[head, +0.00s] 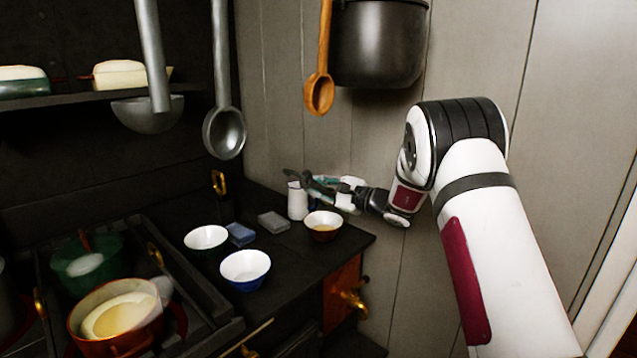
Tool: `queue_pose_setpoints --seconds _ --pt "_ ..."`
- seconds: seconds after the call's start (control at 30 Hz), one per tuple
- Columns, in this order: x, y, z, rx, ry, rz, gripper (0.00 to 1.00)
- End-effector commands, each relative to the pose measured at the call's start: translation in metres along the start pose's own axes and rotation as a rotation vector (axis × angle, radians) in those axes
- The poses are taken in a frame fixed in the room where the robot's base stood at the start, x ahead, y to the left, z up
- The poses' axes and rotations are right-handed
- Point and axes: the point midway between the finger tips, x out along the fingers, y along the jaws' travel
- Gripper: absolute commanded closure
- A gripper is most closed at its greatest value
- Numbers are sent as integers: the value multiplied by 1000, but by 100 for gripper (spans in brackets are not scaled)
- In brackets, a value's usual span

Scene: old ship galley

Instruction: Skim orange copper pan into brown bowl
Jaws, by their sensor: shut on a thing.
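The orange copper pan (75,325) stands on the stove at the lower left, with a pale yellow layer (115,314) inside. The brown bowl (323,236) has a white inside and stands near the counter's right edge, with something yellowish in it. My gripper (305,183) is up and behind the brown bowl, pointing left, at the top of a white upright container (297,204). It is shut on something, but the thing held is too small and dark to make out. I cannot tell whether the gripper touches the container.
A white bowl (206,237), a blue bowl (246,268), a blue block (240,234) and a grey block (273,222) share the counter. A green pot (62,262) is behind the pan. Ladles (224,132), a wooden spoon (320,94) and a dark pot (378,45) hang above.

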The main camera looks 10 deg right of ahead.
Motion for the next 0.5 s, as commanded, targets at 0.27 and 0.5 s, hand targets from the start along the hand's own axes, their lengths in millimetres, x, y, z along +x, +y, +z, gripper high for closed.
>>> queue_pose_setpoints --seconds 0.27,0.5 --pt "0 17 3 -103 0 -2 100" --pt "0 28 5 -171 0 -3 100"
